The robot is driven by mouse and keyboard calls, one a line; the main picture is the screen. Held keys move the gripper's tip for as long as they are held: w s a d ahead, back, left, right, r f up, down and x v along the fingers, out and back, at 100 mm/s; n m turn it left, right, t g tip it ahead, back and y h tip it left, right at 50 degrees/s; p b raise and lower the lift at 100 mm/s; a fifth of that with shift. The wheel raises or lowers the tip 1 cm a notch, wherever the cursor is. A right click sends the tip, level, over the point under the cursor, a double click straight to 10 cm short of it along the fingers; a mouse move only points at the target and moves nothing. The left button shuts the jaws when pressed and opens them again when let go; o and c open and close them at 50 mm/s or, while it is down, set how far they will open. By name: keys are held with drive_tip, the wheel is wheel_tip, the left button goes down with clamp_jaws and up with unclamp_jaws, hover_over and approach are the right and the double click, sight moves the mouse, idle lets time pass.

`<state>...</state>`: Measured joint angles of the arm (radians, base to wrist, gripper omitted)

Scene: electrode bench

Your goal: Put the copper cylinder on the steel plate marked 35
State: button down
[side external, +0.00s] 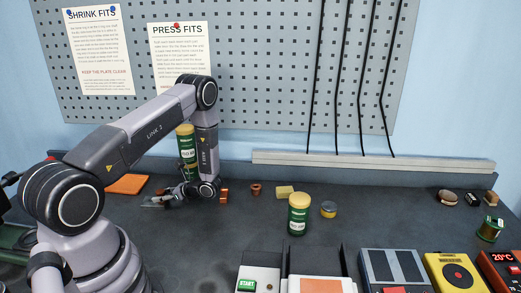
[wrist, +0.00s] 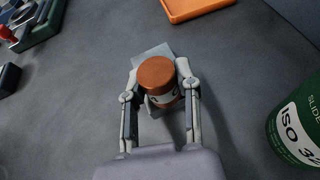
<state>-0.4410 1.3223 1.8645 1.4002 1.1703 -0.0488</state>
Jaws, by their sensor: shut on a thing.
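The copper cylinder (wrist: 157,71), with a white label on its side, stands between my gripper's fingers (wrist: 157,82) in the wrist view. My gripper is shut on it. A grey steel plate (wrist: 152,51) lies under and just behind the cylinder; its number is hidden or too small to read. I cannot tell whether the cylinder touches the plate. In the side view my gripper (side external: 178,196) is low over the bench, beside a small grey plate (side external: 149,202). The held cylinder is not clearly visible there.
An orange mat or tray (side external: 127,184) lies behind the gripper. A green can with a yellow lid (side external: 185,135) stands close by, and another (side external: 298,216) stands further right. Small copper pieces (side external: 224,196) and a copper ring (side external: 256,189) sit to the right. Instrument boxes (side external: 395,270) line the front.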

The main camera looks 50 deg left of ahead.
drive_tip(key=c, duration=0.8)
unclamp_jaws()
drive_tip(key=shift+f, duration=0.15)
